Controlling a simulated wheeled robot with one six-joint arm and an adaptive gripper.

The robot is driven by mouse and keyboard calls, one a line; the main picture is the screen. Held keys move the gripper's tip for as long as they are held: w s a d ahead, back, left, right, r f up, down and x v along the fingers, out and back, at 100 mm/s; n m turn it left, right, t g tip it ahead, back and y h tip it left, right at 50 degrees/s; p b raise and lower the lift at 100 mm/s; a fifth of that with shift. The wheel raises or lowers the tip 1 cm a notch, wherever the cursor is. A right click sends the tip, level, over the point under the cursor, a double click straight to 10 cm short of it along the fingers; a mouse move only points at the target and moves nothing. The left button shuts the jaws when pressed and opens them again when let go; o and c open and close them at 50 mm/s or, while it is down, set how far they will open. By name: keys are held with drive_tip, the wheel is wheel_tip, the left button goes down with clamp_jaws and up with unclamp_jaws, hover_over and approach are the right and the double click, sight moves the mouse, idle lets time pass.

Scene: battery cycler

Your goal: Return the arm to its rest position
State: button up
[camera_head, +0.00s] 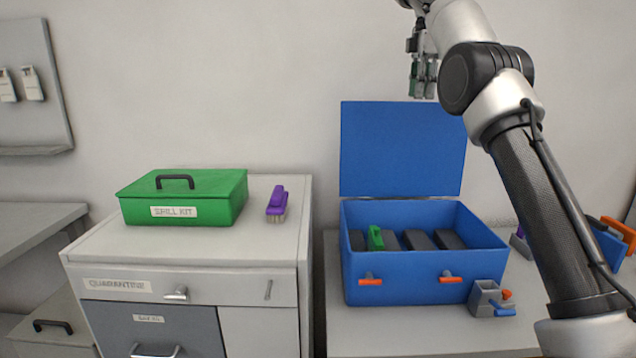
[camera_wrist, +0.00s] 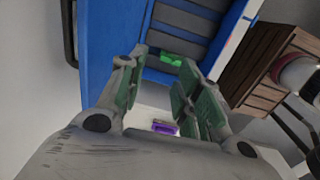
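My arm rises from the lower right of the head view and bends over at the top. My gripper (camera_head: 424,78) hangs high, near the upper right corner of the blue case's raised lid (camera_head: 402,150). In the wrist view my gripper (camera_wrist: 163,62) shows two green-padded fingers set apart, with nothing held between them. The open blue case (camera_head: 400,283) stands on the right-hand surface. Dark blocks (camera_head: 418,240) and a green-topped item (camera_head: 376,238) sit inside it. The green item also shows beyond the fingers in the wrist view (camera_wrist: 172,60).
A green spill kit box (camera_head: 185,198) and a purple brush (camera_head: 277,204) rest on the white cabinet (camera_head: 130,255). A small grey holder (camera_head: 485,297) stands at the case's front right. A wooden crate (camera_wrist: 265,70) shows in the wrist view. The wall around my gripper is bare.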

drive_tip(key=w+f+m, duration=0.1)
drive_tip(key=f+m, duration=0.1)
drive_tip(key=w+f+m, duration=0.3)
drive_tip(key=f+m, duration=0.1)
drive_tip(key=shift+w+a+f+t, duration=0.2)
drive_tip(key=shift+a+f+t, duration=0.1)
drive_tip(key=shift+a+f, duration=0.05)
drive_tip(key=s+d+f+m+t, duration=0.1)
drive_tip(key=s+d+f+m, duration=0.2)
drive_tip(key=s, duration=1.3)
drive_tip(key=s+d+f+m+t, duration=0.1)
drive_tip(key=s+d+f+m, duration=0.2)
drive_tip(key=s, duration=1.3)
drive_tip(key=s+d+f+m+t, duration=0.1)
drive_tip(key=s+d+f+m, duration=0.3)
drive_tip(key=s, duration=1.2)
drive_tip(key=shift+f+m, duration=1)
drive_tip(key=shift+f, duration=0.75)
